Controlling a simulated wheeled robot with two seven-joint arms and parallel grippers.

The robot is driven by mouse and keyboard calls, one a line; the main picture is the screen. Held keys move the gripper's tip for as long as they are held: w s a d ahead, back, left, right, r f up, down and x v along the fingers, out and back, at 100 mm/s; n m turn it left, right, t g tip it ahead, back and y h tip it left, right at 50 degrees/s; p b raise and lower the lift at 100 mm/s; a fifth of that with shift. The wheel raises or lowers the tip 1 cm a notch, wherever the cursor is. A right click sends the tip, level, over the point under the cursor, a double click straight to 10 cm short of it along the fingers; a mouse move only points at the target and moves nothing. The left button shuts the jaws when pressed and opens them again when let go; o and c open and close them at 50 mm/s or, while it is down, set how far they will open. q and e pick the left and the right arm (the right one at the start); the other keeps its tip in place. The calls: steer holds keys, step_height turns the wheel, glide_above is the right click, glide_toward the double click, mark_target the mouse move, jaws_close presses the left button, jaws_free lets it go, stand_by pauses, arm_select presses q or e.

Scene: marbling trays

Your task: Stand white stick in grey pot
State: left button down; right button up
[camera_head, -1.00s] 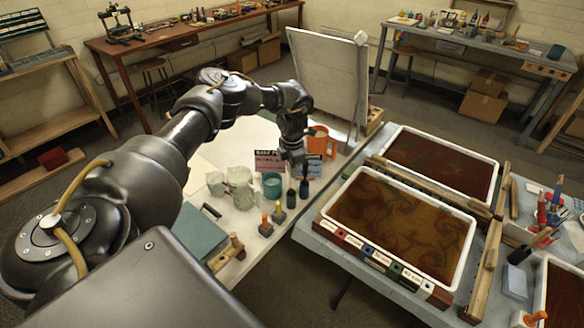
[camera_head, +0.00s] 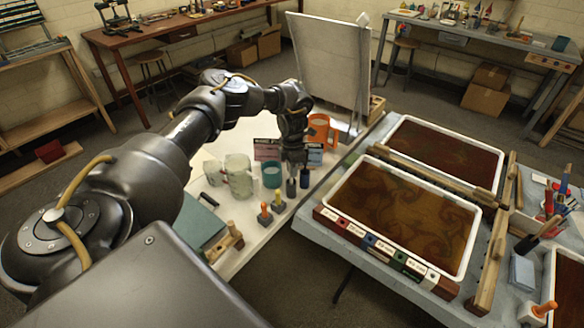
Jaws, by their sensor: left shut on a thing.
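My left gripper (camera_head: 292,160) hangs fingers down over the far part of the white table (camera_head: 247,245), behind a row of small handled tools. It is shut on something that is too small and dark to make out. I cannot pick out a white stick at the gripper or a grey pot with certainty; either could be hidden behind the hand. My right gripper is not in view.
Whitish jars (camera_head: 239,176) stand left of the teal pot. Small tools with orange (camera_head: 265,214) and dark (camera_head: 291,188) handles stand in front. A large pale board (camera_head: 328,62) rises behind. The near marbling tray (camera_head: 462,265) is to the right.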

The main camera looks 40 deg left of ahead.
arm_select(q)
steer(key=c, duration=0.8)
jaws_free()
steer(key=shift+o, duration=0.2)
steer(key=shift+r, duration=0.1)
steer(key=shift+r, duration=0.35)
step_height(320, 180, up, 10)
steer(key=shift+f+b, duration=0.1)
steer(key=shift+b, duration=1.1)
